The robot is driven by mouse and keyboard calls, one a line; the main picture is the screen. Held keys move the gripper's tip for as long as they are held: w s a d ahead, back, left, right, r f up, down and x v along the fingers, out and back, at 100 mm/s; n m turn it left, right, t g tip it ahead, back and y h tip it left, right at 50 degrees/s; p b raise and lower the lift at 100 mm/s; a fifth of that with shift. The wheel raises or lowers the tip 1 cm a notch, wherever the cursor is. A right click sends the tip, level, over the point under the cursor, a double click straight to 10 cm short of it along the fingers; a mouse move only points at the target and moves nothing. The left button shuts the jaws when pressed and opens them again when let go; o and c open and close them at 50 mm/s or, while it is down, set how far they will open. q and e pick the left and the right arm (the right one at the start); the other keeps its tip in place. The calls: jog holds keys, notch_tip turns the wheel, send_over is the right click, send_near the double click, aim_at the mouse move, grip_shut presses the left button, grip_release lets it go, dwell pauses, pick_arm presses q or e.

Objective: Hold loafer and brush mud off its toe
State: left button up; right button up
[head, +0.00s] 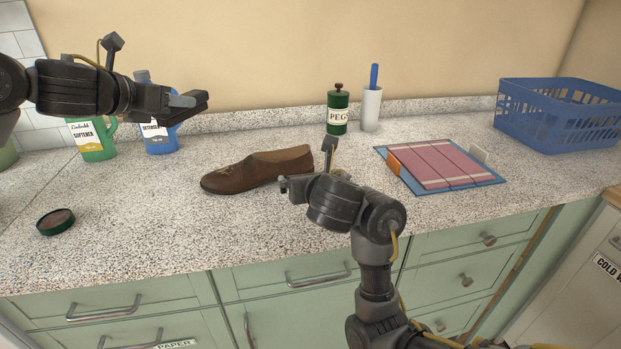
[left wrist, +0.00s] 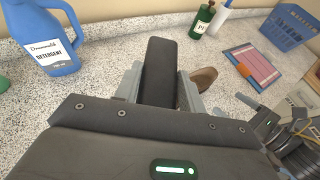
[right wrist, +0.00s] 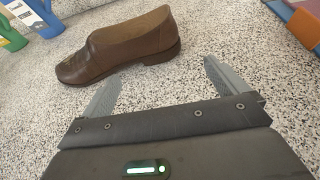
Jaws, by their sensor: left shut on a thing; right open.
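My left gripper (head: 188,100) is raised above the counter, left of the loafer. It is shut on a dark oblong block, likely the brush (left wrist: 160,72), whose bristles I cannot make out. In the left wrist view the loafer is mostly hidden.
Green softener (head: 97,140) and blue detergent (head: 160,138) bottles stand behind my left gripper. An open round tin (head: 56,222) lies front left.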

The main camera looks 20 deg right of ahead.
aim_at(302, 170)
jog(key=shift+x, duration=2.6)
jog(key=shift+w+r, duration=0.1)
jog(key=shift+w, duration=0.2)
jog(key=shift+w+d+f, duration=0.25)
jog(key=shift+w+f, duration=0.15)
jog(key=shift+w, duration=0.2)
jog(key=shift+w+a+f, duration=0.15)
jog(key=shift+w+a, duration=0.05)
jog(key=shift+w, duration=0.4)
jog(key=shift+w+d+f, duration=0.25)
jog(key=shift+w+f, duration=0.05)
jog(key=shift+w, duration=0.2)
jog(key=shift+x, duration=1.2)
jog(key=shift+f, duration=0.1)
jog(key=shift+a, duration=0.1)
jog(key=shift+c, duration=0.4)
jog(key=c, duration=1.2)
